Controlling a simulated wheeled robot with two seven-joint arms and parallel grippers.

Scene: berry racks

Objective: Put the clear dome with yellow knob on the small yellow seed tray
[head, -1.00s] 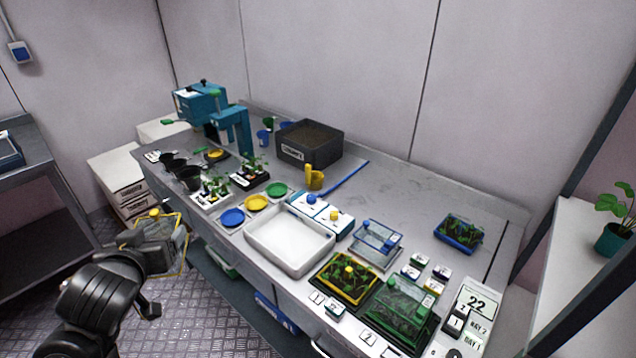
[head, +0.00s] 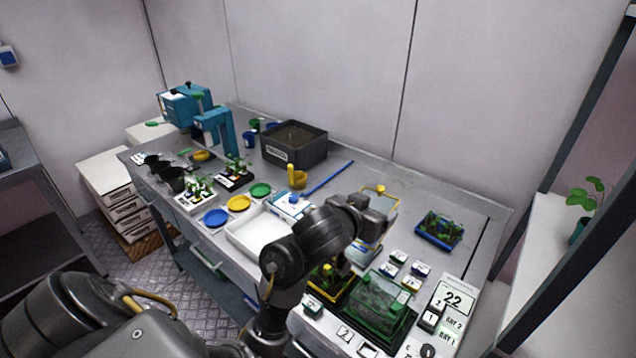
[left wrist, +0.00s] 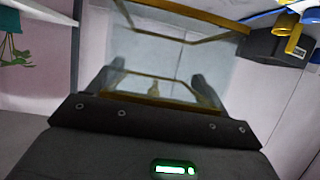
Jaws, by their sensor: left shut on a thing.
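My left gripper (head: 376,218) is shut on the clear dome with yellow trim (head: 382,190) and holds it above the right half of the bench. In the left wrist view the clear dome (left wrist: 150,52) sits between my left fingers (left wrist: 158,86), with its yellow rim showing; a small yellowish piece behind it may be the knob. The small yellow seed tray (head: 341,291) with green seedlings is on the bench nearer the front, partly hidden by my left arm. The dome is apart from this tray. My right gripper is not in view.
A green-domed tray (head: 385,300) stands right beside the yellow tray. A blue tray with seedlings (head: 440,232) is behind to the right. Small label blocks (head: 399,257) lie between. A white tray (head: 246,236) is left of my arm. The blue-trimmed dome is mostly hidden.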

